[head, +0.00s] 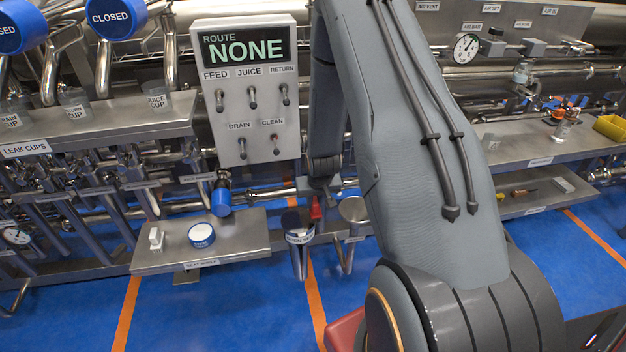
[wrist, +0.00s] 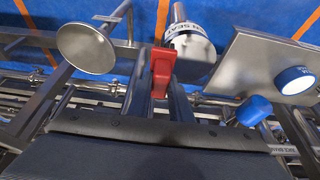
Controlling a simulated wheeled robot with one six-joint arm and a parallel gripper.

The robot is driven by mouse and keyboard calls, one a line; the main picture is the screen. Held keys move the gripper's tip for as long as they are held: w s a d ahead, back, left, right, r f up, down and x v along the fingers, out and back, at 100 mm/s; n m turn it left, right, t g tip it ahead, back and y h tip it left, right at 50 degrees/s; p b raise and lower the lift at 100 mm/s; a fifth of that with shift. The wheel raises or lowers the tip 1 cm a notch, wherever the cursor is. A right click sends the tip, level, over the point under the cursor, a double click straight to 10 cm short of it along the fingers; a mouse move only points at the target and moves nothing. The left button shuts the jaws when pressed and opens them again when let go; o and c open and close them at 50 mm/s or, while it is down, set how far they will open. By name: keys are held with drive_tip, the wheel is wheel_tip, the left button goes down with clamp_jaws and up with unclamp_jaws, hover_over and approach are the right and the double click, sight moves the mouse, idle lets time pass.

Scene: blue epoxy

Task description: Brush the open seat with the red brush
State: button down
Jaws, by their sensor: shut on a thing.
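My gripper (head: 318,187) is shut on the red brush (head: 316,209), and its fingers (wrist: 162,98) also show in the wrist view. The brush (wrist: 162,68) points away from my wrist between the fingers. The open seat (head: 299,239) is a metal cup on a pipe with a white label band, just left of and below the brush in the head view. In the wrist view the open seat (wrist: 194,44) is right beside the brush on its right. I cannot tell whether they touch. The brush's working end is not clearly visible.
A round metal disc (wrist: 86,48) stands on a pipe left of the brush in the wrist view. A metal shelf (head: 245,243) holds a blue-and-white tub (head: 201,235) and a small white block (head: 156,239). A blue-capped fitting (head: 221,200) and the control panel (head: 247,90) are close by.

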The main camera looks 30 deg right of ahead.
drive_tip(key=shift+r+p, duration=1.3)
drive_tip(key=shift+r, duration=1.05)
